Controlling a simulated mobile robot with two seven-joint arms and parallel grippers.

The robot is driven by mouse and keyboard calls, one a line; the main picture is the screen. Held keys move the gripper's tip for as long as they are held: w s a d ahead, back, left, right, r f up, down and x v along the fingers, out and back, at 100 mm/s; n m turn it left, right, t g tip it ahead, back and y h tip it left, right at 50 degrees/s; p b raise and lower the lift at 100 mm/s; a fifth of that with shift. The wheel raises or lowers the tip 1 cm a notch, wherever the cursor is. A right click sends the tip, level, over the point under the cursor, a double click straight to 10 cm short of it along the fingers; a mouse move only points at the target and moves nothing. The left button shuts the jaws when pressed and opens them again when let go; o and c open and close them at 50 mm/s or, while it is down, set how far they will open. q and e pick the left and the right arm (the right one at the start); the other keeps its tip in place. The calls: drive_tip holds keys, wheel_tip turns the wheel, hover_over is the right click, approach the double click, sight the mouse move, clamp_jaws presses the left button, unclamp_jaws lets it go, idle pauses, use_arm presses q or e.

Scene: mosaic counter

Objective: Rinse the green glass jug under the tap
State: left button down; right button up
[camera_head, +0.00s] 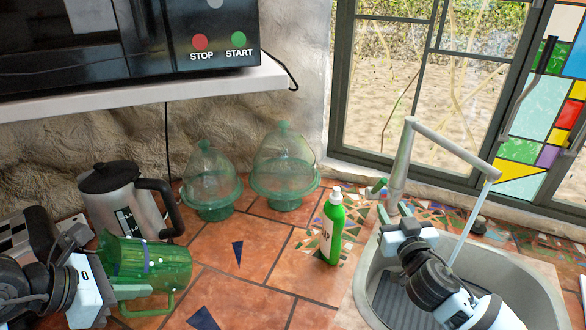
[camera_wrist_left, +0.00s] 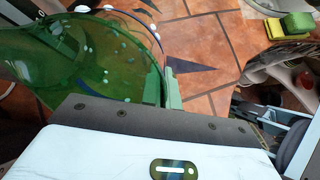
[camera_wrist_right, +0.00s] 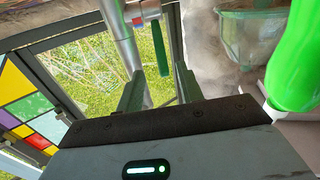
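The green glass jug (camera_head: 150,262) is at the lower left of the head view, above the tiled counter. My left gripper (camera_head: 128,290) is shut on it; in the left wrist view its fingers (camera_wrist_left: 163,88) are close together at the jug's edge (camera_wrist_left: 75,65). What exactly lies between them is hard to see. The tap (camera_head: 400,165) stands behind the sink, and a stream of water falls from its spout. My right gripper (camera_head: 397,215) is by the tap's base. In the right wrist view its fingers are apart and empty, with the tap's green lever (camera_wrist_right: 160,48) just beyond them.
The grey sink (camera_head: 535,290) is at the right. A green soap bottle (camera_head: 332,228) stands left of it. Two green glass domed stands (camera_head: 210,190) (camera_head: 284,175) and a metal kettle (camera_head: 120,205) stand along the wall. A shelf with a microwave (camera_head: 225,45) overhangs the back left.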

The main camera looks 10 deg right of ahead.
sight(380, 188)
drive_tip(key=shift+w+r, duration=0.1)
drive_tip(key=w, duration=1.1)
drive_tip(key=shift+w+d, duration=0.4)
drive_tip(key=shift+c, duration=0.5)
clamp_jaws()
